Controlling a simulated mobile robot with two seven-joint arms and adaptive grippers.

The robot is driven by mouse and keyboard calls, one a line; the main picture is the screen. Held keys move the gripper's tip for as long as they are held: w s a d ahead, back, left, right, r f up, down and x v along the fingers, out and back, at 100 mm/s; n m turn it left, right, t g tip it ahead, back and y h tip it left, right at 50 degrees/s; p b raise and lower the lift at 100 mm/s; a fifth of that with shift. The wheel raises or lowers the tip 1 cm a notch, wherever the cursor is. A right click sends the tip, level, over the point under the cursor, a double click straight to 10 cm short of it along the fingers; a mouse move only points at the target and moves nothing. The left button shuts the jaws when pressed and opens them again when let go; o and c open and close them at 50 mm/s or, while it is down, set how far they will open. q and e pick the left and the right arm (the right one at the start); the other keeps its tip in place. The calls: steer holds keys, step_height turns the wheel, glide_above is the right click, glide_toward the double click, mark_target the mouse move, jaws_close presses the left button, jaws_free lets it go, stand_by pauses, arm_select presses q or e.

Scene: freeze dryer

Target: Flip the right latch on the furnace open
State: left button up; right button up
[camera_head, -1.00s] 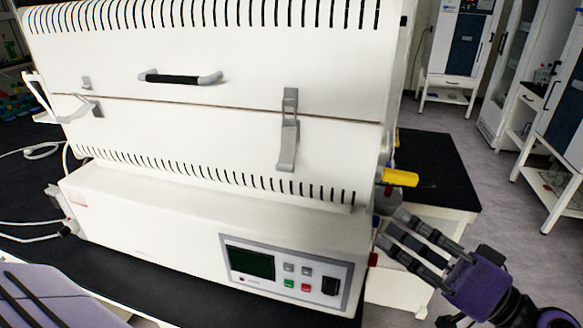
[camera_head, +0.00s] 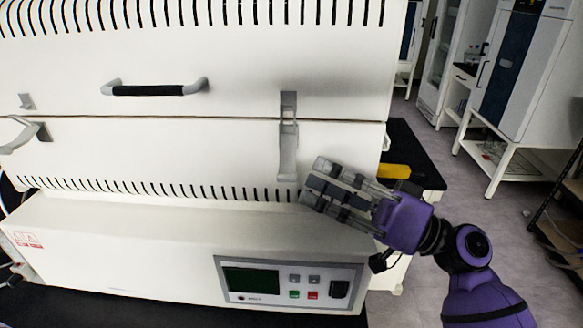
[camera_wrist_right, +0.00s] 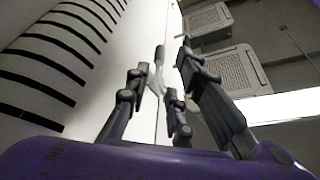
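The furnace (camera_head: 220,155) is a white box with an upper lid and a lower body. Its right latch (camera_head: 288,140) is a grey upright strip that spans the lid seam and lies flat against the front. My right gripper (camera_head: 312,182) is just right of and below the latch's lower end, with no clear contact. Its fingers are apart and empty. The left latch (camera_head: 28,134) sticks outward. My left gripper is out of view.
A black-gripped handle (camera_head: 155,89) juts from the lid. A control panel (camera_head: 290,283) is below the right gripper. A yellow part (camera_head: 394,171) protrudes at the furnace's right side, behind my gripper. Open floor (camera_head: 445,235) lies to the right.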

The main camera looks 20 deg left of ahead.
mark_target(287, 159)
steer(key=p+x, duration=0.1)
steer(key=x, duration=0.4)
steer(key=shift+d, duration=0.1)
steer(key=shift+c, duration=0.4)
jaws_close()
